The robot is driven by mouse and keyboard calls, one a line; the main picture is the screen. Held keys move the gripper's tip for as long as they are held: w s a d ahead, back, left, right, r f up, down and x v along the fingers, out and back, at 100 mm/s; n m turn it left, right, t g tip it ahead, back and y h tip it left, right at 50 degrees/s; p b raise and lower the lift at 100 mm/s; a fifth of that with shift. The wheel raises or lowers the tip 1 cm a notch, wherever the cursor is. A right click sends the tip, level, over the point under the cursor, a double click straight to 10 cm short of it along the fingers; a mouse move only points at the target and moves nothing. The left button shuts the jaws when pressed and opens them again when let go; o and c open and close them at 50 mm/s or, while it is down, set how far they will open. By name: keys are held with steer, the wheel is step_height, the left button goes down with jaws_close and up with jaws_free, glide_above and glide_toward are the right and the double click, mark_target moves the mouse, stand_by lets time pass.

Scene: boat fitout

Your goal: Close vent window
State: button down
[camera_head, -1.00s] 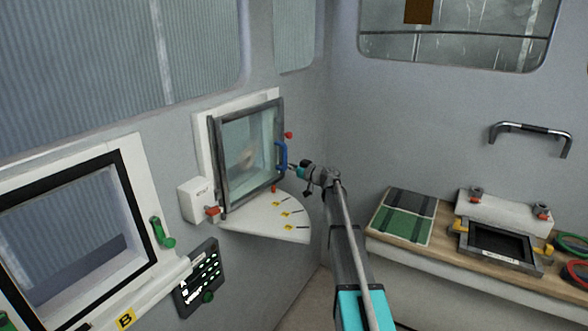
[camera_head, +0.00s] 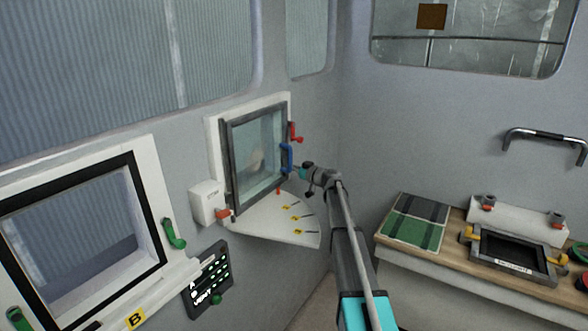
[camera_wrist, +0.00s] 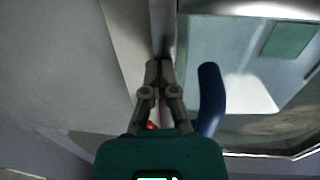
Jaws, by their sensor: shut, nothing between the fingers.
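The vent window (camera_head: 258,160) is a glass pane in a dark grey frame, left of centre in the head view. It stands slightly out from its white surround (camera_head: 215,135). A blue handle (camera_head: 287,158) is on its right edge; it also shows in the wrist view (camera_wrist: 211,100). A red lever (camera_head: 296,133) is on the surround's right side. My gripper (camera_head: 297,170) is at the window's right edge, beside the handle. In the wrist view its fingers (camera_wrist: 158,66) are together and empty, against or very near the grey frame (camera_wrist: 162,25); contact is unclear.
A white quarter-round shelf (camera_head: 275,222) with yellow markers lies below the window. A white box (camera_head: 207,203) is on the wall to its left. Window B (camera_head: 75,235), with green latches, is at lower left. A workbench (camera_head: 455,230) stands at right.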

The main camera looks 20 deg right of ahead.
steer(key=shift+w+a+r, duration=0.1)
steer(key=shift+w+a, duration=0.05)
steer(key=shift+w, duration=0.15)
steer(key=d+v, duration=0.1)
steer(key=v, duration=1.3)
steer(key=shift+w+d, duration=0.2)
steer(key=shift+d, duration=0.05)
steer(key=shift+s, duration=0.1)
